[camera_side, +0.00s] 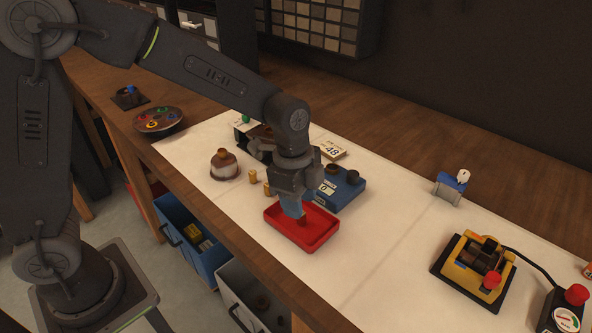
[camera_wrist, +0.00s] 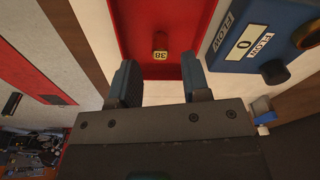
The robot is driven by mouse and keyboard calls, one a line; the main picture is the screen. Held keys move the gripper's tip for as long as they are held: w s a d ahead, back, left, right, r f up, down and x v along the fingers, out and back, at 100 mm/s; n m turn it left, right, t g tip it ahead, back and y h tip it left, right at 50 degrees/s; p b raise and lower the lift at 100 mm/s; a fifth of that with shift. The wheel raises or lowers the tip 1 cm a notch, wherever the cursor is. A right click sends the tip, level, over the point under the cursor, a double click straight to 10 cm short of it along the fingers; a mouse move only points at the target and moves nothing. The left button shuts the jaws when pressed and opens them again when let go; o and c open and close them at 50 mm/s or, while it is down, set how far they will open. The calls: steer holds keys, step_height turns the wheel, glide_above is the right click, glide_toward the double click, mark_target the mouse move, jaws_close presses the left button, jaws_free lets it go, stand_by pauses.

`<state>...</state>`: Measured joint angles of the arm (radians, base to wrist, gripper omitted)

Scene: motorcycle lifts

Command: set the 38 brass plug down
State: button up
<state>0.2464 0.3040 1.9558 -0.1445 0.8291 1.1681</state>
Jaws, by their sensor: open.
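The 38 brass plug (camera_wrist: 160,46) lies in the red tray in the wrist view, its yellow end marked 38 facing the camera. The red tray (camera_side: 333,236) sits on the pale mat near the bench's front edge; it also shows in the wrist view (camera_wrist: 135,30). My gripper (camera_side: 298,212) is over the left part of the tray in the side view. Its two jaws (camera_wrist: 160,80) are apart, with nothing between them. The plug lies beyond the fingertips in the wrist view. In the side view I cannot make it out clearly beneath the gripper.
A blue flow device (camera_side: 348,190) stands right behind the tray, close to my gripper. Small brass plugs (camera_side: 253,176) and a round brass-topped pot (camera_side: 224,165) stand to the left. A yellow machine (camera_side: 478,265) is at the right. The mat between tray and machine is clear.

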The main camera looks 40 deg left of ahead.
step_height(320, 180, up, 9)
steer(key=a, duration=0.1)
steer(key=s+a+r+n+t, duration=0.1)
steer(key=s+a+n+t, duration=0.1)
steer(key=s+a+n, duration=0.3)
steer(key=s+a+r+n+t+y, duration=0.1)
steer(key=s+a+n, duration=0.4)
steer(key=s+n, duration=0.5)
steer(key=shift+s+a+r+t, duration=0.2)
steer(key=shift+s+r+t, duration=0.4)
steer(key=shift+s+t, duration=0.5)
